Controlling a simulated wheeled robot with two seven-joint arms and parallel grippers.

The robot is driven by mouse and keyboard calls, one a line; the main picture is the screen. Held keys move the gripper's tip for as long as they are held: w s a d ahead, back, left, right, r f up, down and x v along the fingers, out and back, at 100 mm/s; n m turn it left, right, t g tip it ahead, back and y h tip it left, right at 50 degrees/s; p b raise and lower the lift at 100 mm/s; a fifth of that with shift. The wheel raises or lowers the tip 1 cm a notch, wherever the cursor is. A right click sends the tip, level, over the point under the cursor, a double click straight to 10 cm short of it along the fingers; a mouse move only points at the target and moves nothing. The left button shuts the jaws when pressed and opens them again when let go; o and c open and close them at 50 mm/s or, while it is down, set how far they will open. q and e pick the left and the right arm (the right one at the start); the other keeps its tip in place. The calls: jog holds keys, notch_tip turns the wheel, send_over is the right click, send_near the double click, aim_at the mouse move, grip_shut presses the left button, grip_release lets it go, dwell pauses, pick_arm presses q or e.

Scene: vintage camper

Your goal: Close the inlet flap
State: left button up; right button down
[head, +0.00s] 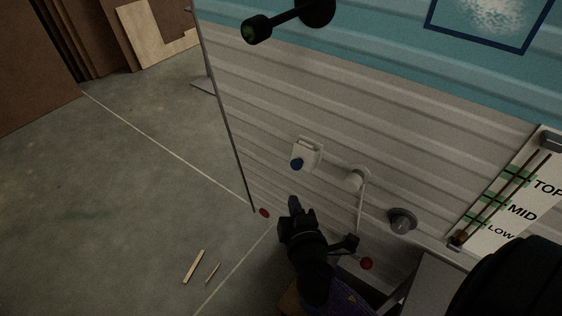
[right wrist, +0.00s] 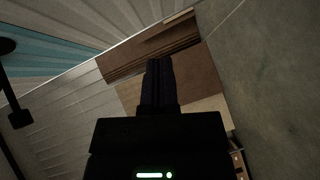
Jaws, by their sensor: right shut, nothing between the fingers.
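The inlet (head: 309,148) is a small white fitting on the ribbed camper wall, left of the middle of the wall's lower part. A round blue part (head: 297,163) shows at its lower left. The flap is small here, and I cannot tell its exact angle. My right gripper (head: 294,204) is below the inlet in the head view, apart from it in the picture, with its fingers pointing up. It is shut and empty. Its closed fingers show in the right wrist view (right wrist: 158,66), where the inlet is not visible. My left gripper is not in view.
A white fitting with a hanging hose (head: 357,178) and a round grey fitting (head: 402,220) are to the right on the wall. A red knob (head: 366,263) is near my right arm. A black arm with a green-tipped end (head: 257,30) juts out above. The floor at left is mostly clear.

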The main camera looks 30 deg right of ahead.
aim_at(296, 170)
jog(key=b+x, duration=0.1)
jog(key=x, duration=0.3)
jog(key=d+b+x, duration=0.1)
jog(key=x, duration=0.3)
jog(key=s+d+f+b+x, duration=0.1)
jog(key=x, duration=0.3)
jog(key=shift+d, duration=0.2)
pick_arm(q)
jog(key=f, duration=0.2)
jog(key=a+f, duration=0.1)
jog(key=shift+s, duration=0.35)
pick_arm(e)
jog(key=shift+r, duration=0.1)
pick_arm(q)
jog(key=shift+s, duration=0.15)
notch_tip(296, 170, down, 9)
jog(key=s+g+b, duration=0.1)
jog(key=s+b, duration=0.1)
jog(key=b, duration=0.7)
pick_arm(e)
jog(key=n, duration=0.1)
jog(key=f+t+h, duration=0.1)
jog(key=d+f+n+t, duration=0.1)
jog(key=shift+w+d+f+n, duration=0.1)
jog(key=shift+w+n, duration=0.15)
jog(key=shift+n, duration=0.05)
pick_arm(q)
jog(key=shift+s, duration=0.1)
